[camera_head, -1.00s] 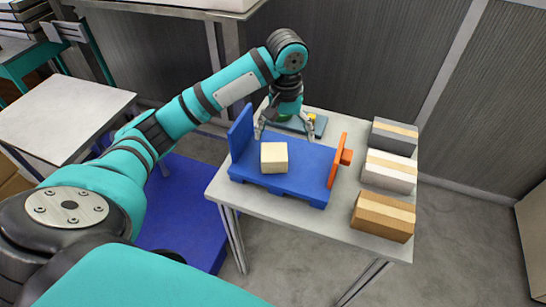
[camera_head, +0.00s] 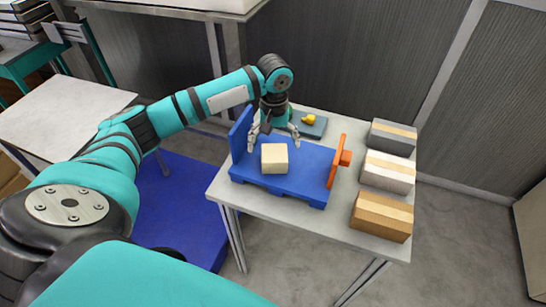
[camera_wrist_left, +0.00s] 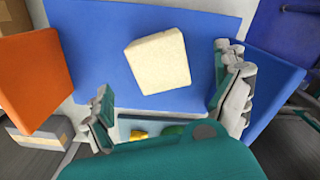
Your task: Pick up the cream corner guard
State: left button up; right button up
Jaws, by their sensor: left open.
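The cream corner guard (camera_head: 274,158) looks like a small cream block. It sits on the blue base (camera_head: 300,184) between an upright blue plate (camera_head: 240,134) and an orange plate (camera_head: 336,160). My left gripper (camera_head: 274,147) is open just behind and above the block, its fingers spread to either side and empty. In the left wrist view the cream block (camera_wrist_left: 158,64) lies ahead of the gripper, slightly tilted, between the fingers' lines and apart from both. My right gripper is not in view.
Grey, white and brown boxes (camera_head: 382,216) line the right of the table (camera_head: 260,207). A teal tray (camera_head: 313,130) with a yellow piece (camera_head: 309,119) lies behind the blue base. The upright blue and orange plates flank the block.

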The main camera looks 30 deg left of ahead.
aim_at(275, 154)
pick_arm(q)
jog(key=shift+w+f+p, duration=0.1)
jog(key=shift+f+p, duration=0.5)
jog(key=shift+f, duration=2.05)
jog(key=c, duration=1.2)
